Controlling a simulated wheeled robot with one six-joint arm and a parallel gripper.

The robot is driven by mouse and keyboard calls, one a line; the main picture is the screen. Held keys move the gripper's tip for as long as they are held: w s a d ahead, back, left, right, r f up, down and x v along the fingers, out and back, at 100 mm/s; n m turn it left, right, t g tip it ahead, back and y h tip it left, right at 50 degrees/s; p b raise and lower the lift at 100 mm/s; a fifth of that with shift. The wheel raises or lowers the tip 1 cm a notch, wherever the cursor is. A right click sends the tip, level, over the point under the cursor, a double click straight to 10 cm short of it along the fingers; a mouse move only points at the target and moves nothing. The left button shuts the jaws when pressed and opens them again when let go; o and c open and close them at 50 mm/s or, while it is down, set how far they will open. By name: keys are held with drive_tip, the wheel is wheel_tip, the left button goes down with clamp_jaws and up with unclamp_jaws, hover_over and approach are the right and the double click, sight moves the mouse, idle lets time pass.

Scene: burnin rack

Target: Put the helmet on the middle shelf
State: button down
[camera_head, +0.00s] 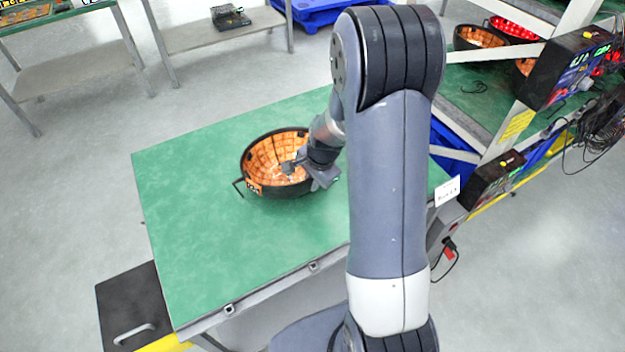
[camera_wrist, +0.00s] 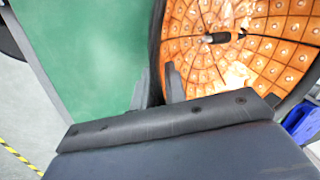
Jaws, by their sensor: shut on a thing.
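The helmet (camera_head: 262,158) is a black round shell with an orange tiled, lit lining. It sits open side up on the green tabletop (camera_head: 205,235) in the head view. Its lining (camera_wrist: 250,50) fills the upper right of the wrist view. My gripper (camera_head: 296,168) is at the helmet's right side, and in the wrist view my gripper (camera_wrist: 158,85) is shut on the helmet's rim. The arm hides part of the helmet's right edge. The rack (camera_head: 505,130) with shelves stands at the right, partly hidden behind my arm.
Similar helmets (camera_head: 482,38) stand on a green shelf of the rack, with dark electronic boxes (camera_head: 567,66) and cables at its front posts. A blue pallet (camera_head: 305,12) lies behind. Most of the green tabletop is clear.

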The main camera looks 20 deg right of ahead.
drive_tip(key=shift+f, duration=0.2)
drive_tip(key=c, duration=1.5)
unclamp_jaws()
drive_tip(key=shift+o, duration=0.2)
drive_tip(key=shift+r, duration=0.1)
